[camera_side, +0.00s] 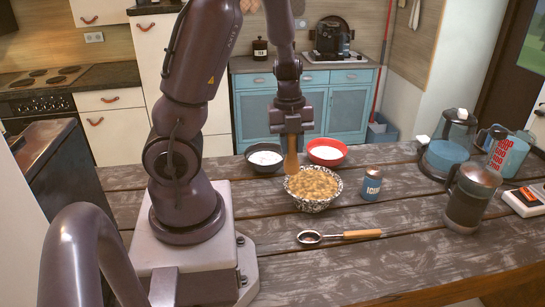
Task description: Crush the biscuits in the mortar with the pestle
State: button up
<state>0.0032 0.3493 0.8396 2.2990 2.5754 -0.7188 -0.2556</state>
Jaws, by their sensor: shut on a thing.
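The speckled black-and-white mortar bowl (312,204) stands on the wooden table. It is filled with brown biscuit pieces (313,182). My gripper (291,133) points down at the left side of the bowl and is shut on a wooden pestle (291,157). The pestle is upright, and its lower end is at the bowl's back left rim. I cannot tell from this view whether it touches the biscuits.
A dark bowl (264,169) and a red bowl (327,161), both with white contents, stand behind the mortar. A blue jar (371,187) is close on its right. A spoon (340,236) lies in front. A press-like jug (470,200) stands at right.

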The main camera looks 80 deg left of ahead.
jog(key=w+r, duration=0.2)
jog(key=w, duration=0.4)
jog(key=shift+n+t, duration=0.3)
jog(key=shift+a+f, duration=0.15)
jog(key=shift+f, duration=1.5)
jog(key=shift+a+f, duration=0.2)
jog(key=shift+f, duration=1.5)
jog(key=shift+a+f, duration=0.15)
jog(key=shift+f, duration=1.5)
jog(key=shift+r, duration=0.1)
